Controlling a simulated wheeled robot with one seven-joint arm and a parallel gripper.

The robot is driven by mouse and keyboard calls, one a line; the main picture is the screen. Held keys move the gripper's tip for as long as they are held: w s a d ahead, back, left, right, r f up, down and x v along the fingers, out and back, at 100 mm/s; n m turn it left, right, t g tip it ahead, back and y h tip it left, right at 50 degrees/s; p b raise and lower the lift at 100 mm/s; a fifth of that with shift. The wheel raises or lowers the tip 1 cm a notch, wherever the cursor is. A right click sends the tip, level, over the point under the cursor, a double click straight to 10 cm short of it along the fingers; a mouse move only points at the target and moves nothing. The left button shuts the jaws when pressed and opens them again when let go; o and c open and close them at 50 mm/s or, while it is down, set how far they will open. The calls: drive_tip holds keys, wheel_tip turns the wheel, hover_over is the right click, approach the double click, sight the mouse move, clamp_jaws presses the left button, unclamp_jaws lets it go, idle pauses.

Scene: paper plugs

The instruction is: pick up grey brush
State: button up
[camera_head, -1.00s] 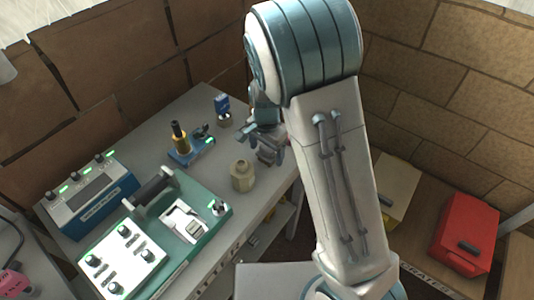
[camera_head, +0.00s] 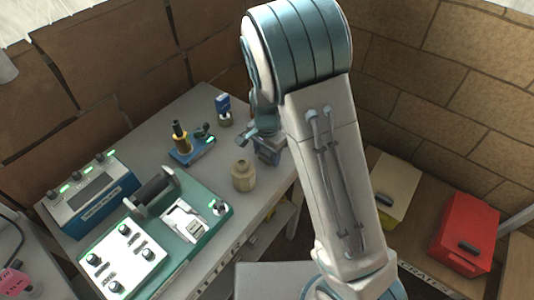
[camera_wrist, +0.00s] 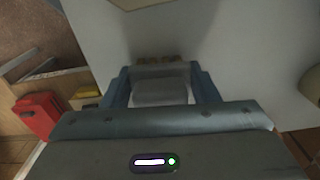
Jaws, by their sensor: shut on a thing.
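In the wrist view the grey brush (camera_wrist: 160,90) sits between the two blue fingers of my gripper (camera_wrist: 161,86). A row of yellowish tufts, apparently its bristles, shows at its far end. My gripper is shut on the brush's grey body. In the head view my gripper (camera_head: 267,150) is low at the right edge of the grey table (camera_head: 222,178), partly hidden by my arm. The brush cannot be made out in that view, and I cannot tell whether it touches the table.
A beige pot (camera_head: 243,177) stands just left of my gripper. A blue stand with a gold-and-black tool (camera_head: 182,140) and a small blue device (camera_head: 223,108) are farther back. A green-based console (camera_head: 180,225) fills the front left. A red case (camera_head: 466,232) lies at right.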

drive_tip(key=shift+r, duration=0.7)
wheel_tip(320, 180, up, 3)
drive_tip(key=shift+f+b, duration=0.15)
drive_tip(key=shift+b, duration=0.15)
drive_tip(key=w+d+r+b, duration=0.1)
drive_tip(key=w+d+r, duration=0.1)
drive_tip(key=d, duration=0.3)
drive_tip(key=w+d+r+b, duration=0.1)
drive_tip(key=w+d+r, duration=0.1)
drive_tip(key=d+r, duration=0.2)
drive_tip(key=shift+w+d+r, duration=0.35)
drive_tip(key=shift+d+r, duration=0.05)
drive_tip(key=shift+d, duration=0.5)
drive_tip(key=o, duration=0.5)
drive_tip(key=shift+c, duration=0.2)
drive_tip(key=c, duration=0.3)
